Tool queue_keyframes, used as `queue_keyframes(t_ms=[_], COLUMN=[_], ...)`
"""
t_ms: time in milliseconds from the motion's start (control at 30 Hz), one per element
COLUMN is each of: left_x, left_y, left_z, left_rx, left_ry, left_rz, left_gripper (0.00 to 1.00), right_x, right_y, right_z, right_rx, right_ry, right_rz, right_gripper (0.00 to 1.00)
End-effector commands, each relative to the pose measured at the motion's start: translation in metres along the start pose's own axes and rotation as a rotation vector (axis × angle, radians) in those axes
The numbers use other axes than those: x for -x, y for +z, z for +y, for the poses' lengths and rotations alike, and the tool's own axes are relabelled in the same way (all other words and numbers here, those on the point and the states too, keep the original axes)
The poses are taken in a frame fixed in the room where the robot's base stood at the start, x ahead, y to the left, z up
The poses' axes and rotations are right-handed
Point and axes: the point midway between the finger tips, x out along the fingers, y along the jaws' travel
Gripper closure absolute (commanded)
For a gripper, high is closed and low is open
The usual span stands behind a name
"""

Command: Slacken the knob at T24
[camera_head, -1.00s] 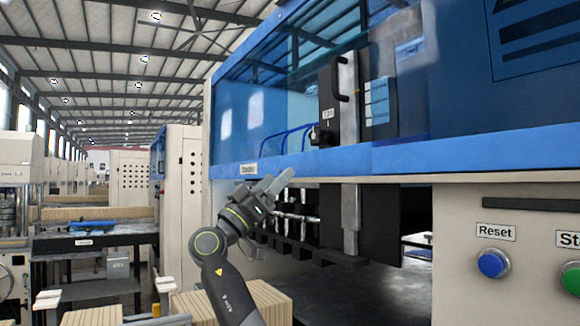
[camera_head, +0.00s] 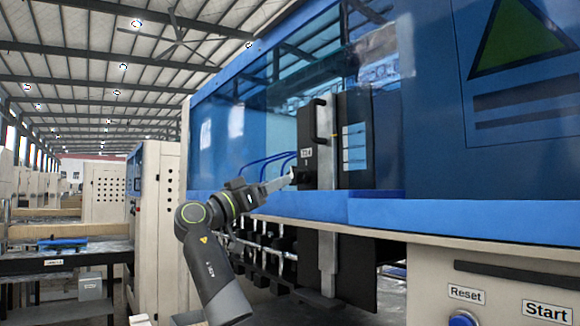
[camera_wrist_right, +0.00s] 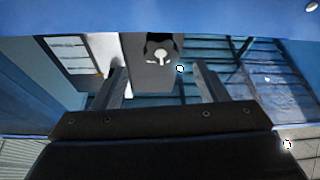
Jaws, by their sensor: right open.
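The black knob (camera_head: 299,176) sits just below a small label (camera_head: 307,152) that seems to read T24, on a dark vertical unit behind the blue machine front. In the right wrist view the knob (camera_wrist_right: 160,48) shows a pale centre and lies beyond the fingertips, roughly midway between them. My right gripper (camera_head: 284,181) is beside the knob in the head view, its fingers pointing at it. In the wrist view its fingers (camera_wrist_right: 161,76) are spread with nothing between them. I cannot tell from the head view whether a finger touches the knob. My left gripper is out of view.
A blue rail (camera_head: 300,207) runs along the machine below the knob. A black handle (camera_head: 318,118) stands above the knob on the same unit. Blue hoses (camera_head: 268,165) curve just left of it. A Reset label (camera_head: 466,295) and a Start label (camera_head: 547,311) are at lower right.

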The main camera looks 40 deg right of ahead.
Motion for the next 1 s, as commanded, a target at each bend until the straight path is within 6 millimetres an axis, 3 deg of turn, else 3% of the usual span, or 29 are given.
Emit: queue_keyframes(t_ms=[100,300,767,1000], left_x=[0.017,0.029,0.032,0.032], left_y=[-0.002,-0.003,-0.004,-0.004], left_z=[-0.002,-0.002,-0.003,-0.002], left_rx=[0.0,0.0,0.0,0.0], left_ry=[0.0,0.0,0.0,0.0], left_rz=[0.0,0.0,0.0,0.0], left_gripper=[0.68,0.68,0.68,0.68], right_x=[-0.028,-0.055,-0.066,-0.065], right_y=[-0.004,-0.002,0.001,0.0], right_z=[0.001,0.0,0.0,0.0], right_rx=[0.002,0.002,0.0,0.0], right_ry=[0.002,0.0,0.0,-0.001], right_rz=[0.001,0.001,0.0,0.0], right_gripper=[0.33,0.33,0.33,0.65])
